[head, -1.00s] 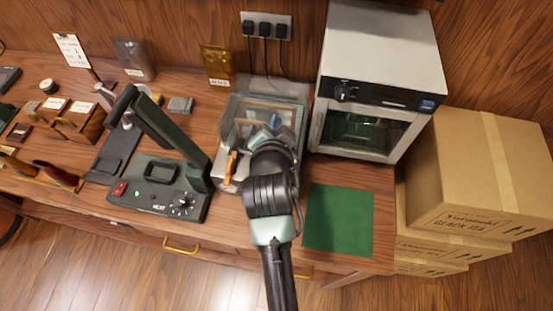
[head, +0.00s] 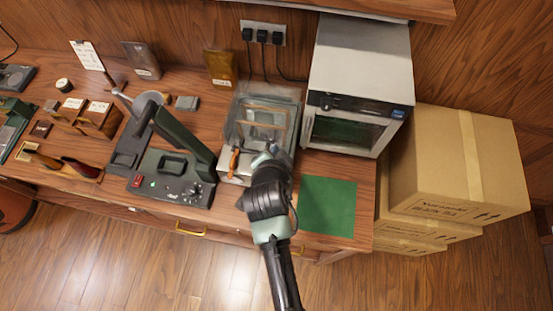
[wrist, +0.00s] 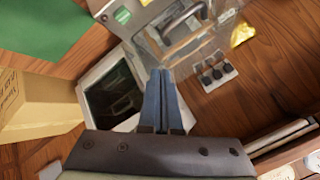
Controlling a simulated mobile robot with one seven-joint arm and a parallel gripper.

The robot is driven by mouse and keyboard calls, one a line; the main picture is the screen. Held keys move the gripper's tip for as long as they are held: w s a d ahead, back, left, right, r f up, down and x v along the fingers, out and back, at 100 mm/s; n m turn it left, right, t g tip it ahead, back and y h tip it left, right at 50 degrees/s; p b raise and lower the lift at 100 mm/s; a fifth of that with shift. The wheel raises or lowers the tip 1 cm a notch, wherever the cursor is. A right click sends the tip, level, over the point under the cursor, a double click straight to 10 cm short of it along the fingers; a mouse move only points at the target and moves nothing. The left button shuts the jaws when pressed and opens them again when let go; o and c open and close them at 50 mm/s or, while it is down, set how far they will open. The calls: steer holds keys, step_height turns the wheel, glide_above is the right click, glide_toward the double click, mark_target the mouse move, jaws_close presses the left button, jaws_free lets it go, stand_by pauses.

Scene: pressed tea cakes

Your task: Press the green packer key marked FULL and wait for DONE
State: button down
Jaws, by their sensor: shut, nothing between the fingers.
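The packer (head: 246,165) is a pale metal unit with a clear cover, at the back middle of the bench. It also shows at the top of the wrist view (wrist: 176,50). A green square key (wrist: 122,14) is on its panel in the wrist view; I cannot read its marking. In the head view my wrist hides that part of the packer. My gripper (wrist: 161,76) has its fingers together and empty. Its tips appear below the packer in the wrist view, apart from the green key. I cannot make out a DONE sign.
A white oven (head: 360,80) stands right of the packer, with a green mat (head: 327,205) in front. A dark sealer (head: 172,180) stands to the left. Cartons (head: 455,165) are stacked at the right. Plugs (head: 263,36) and cables are on the wall behind.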

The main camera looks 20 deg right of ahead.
steer(key=shift+f, duration=0.1)
step_height(320, 180, down, 9)
steer(key=b, duration=0.7)
steer(key=shift+r, duration=0.2)
steer(key=shift+f+b, duration=0.15)
steer(key=shift+b, duration=0.25)
stand_by(1.3)
steer(key=shift+f, duration=0.25)
steer(key=shift+f+b, duration=0.5)
steer(key=shift+b, duration=0.05)
stand_by(0.8)
steer(key=shift+r, duration=0.15)
steer(key=shift+r+p, duration=0.75)
steer(key=shift+r, duration=0.1)
